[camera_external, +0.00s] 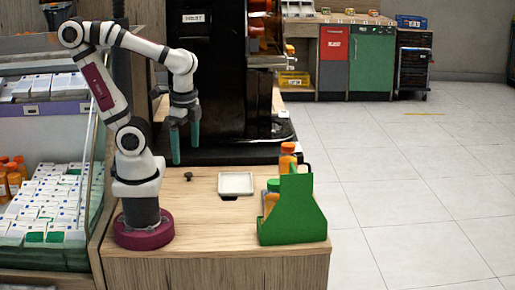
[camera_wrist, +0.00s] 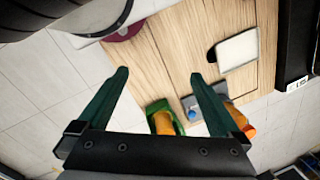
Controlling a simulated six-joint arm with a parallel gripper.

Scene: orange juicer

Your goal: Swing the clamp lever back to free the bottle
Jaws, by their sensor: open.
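My gripper (camera_external: 185,150) hangs open and empty in the external view, in front of the black juicer and above the wooden counter. Its two green fingers (camera_wrist: 159,76) are spread wide in the wrist view with nothing between their tips. An orange bottle (camera_external: 287,158) with an orange cap stands at the green holder (camera_external: 292,215) on the counter's right side, well apart from my gripper. In the wrist view, orange, green and grey parts lie behind and beside the right finger, including a small blue part (camera_wrist: 192,113). I cannot clearly make out the clamp lever.
A white square tray (camera_external: 236,183) sits on the counter (camera_external: 215,228), left of the green holder. The tall black juicer (camera_external: 222,60) stands behind. A shelf of small white boxes (camera_external: 45,190) borders the left. The counter's front middle is clear.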

